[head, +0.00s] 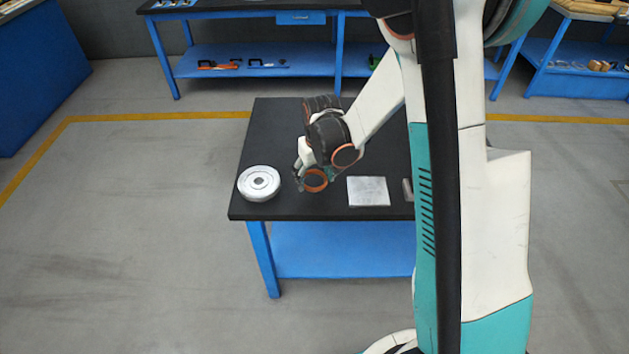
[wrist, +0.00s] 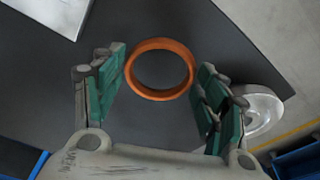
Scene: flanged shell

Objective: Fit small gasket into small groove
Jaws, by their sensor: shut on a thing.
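An orange ring, the small gasket (head: 315,189), is held between the fingertips of my gripper (head: 315,177) over the front part of the black table. In the wrist view the gasket (wrist: 160,95) sits between the green finger pads of my gripper (wrist: 161,72), its opening facing the camera. The round silver flanged shell (head: 259,183) stands on the table to the left of my gripper, with a stepped top and a dark centre hole. Part of the shell (wrist: 262,110) shows at the right of the wrist view, behind a finger. I cannot make out the small groove.
A square light metal plate (head: 368,192) lies to the right of my gripper. A small grey part (head: 407,189) beside it is partly hidden by my body. The black table (head: 265,133) has free room behind the shell. Blue workbenches (head: 260,62) stand farther back.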

